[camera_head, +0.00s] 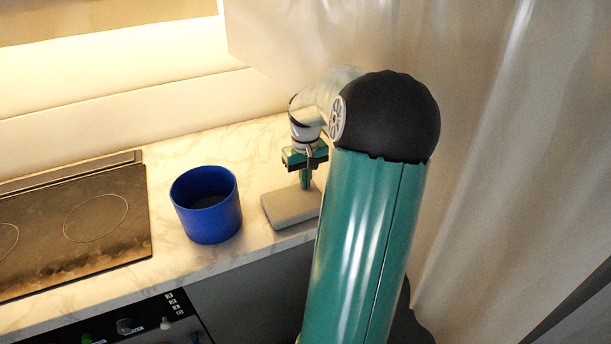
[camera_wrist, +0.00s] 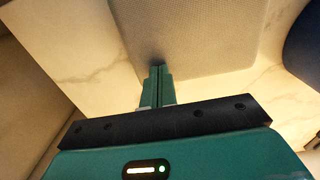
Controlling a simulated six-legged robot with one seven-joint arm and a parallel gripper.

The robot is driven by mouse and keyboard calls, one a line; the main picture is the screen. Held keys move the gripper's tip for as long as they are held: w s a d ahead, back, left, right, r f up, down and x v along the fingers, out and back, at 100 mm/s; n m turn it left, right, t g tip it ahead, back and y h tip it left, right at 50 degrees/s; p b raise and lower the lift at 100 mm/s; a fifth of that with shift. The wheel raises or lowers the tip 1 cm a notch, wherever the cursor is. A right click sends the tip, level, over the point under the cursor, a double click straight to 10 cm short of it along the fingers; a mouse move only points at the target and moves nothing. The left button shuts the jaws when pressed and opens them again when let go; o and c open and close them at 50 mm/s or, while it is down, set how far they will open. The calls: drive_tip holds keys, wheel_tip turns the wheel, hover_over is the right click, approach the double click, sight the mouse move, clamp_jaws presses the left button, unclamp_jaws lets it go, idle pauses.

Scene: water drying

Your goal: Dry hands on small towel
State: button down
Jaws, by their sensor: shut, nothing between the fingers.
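The small towel (camera_head: 287,209) is a flat, light grey-beige folded pad on the marble counter, right of a blue container. My gripper (camera_head: 306,182) points down at the towel, its green fingers shut with nothing between them. In the wrist view the closed fingertips (camera_wrist: 158,70) overlap the near edge of the textured towel (camera_wrist: 205,35). Whether they touch it or hover just above it I cannot tell. My arm hides the right end of the towel in the head view.
The blue container (camera_head: 207,206) stands left of the towel and shows at the right of the wrist view (camera_wrist: 305,50). A dark cooktop (camera_head: 75,228) is further left. A pale curtain-like surface (camera_head: 490,150) is at the right. Marble counter (camera_head: 165,258) lies bare along the front.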

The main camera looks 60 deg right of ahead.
drive_tip(key=shift+s+a+f, duration=0.15)
drive_tip(key=shift+f, duration=0.65)
idle(0.9)
drive_tip(key=shift+d+r, duration=0.2)
drive_tip(key=shift+r, duration=0.4)
wheel_tip(320, 180, up, 14)
drive_tip(key=shift+w, duration=0.2)
idle(0.4)
